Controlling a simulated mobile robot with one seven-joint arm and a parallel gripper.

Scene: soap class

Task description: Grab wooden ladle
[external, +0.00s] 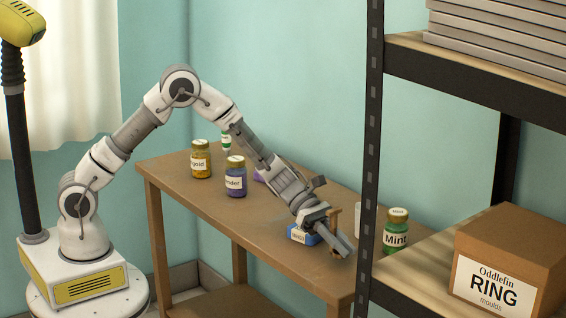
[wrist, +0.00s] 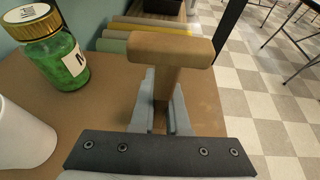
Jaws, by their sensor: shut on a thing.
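The wooden ladle (wrist: 170,48) is in the wrist view as a brown wooden piece with a broad crosswise end and a narrower stem. My gripper (wrist: 163,112) is shut on the stem, one grey finger on each side. In the external view, my gripper (external: 342,242) is over the right end of the wooden table (external: 270,205). A small brown part of the ladle (external: 331,214) shows beside the fingers there; the rest is hidden. I cannot tell whether the ladle touches the table.
A green mint jar (external: 396,237) and a white cup (external: 366,222) stand close to my gripper's right. A blue-and-white item (external: 303,235) lies just left of it. Yellow (external: 200,160) and purple (external: 236,178) jars stand farther left. A dark-framed shelf (external: 373,150) rises in front, holding a cardboard box (external: 510,245).

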